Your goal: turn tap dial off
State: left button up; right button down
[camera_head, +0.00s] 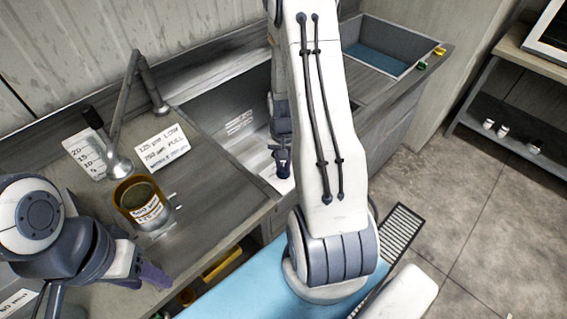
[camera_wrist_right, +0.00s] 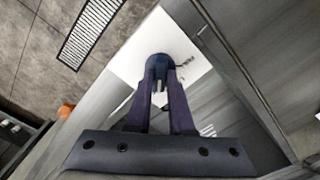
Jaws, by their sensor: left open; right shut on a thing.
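In the right wrist view, my right gripper (camera_wrist_right: 158,88) is shut on a dark blue rounded knob (camera_wrist_right: 158,61) in front of a white surface. In the head view, my right gripper (camera_head: 282,158) shows as a small dark shape over the sink, partly hidden by my arm. I cannot tell whether the knob is the tap's dial. A grey bent-pipe tap (camera_head: 121,110) stands on the counter at the left, with a black handle (camera_head: 93,118) beside its base. My left gripper (camera_head: 152,276) is open and empty at the lower left, apart from the tap.
An amber-banded glass jar (camera_head: 143,203) stands on the counter near my left gripper. A grey bin with a blue bottom (camera_head: 393,42) is at the back right. Open floor (camera_head: 480,210) lies right.

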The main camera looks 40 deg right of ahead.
aim_at(283, 167)
jog(key=c, duration=0.8)
grip_release()
jog(key=shift+r, duration=0.1)
notch_tip(283, 167, up, 10)
jog(key=b, duration=0.1)
jog(key=shift+r, duration=0.2)
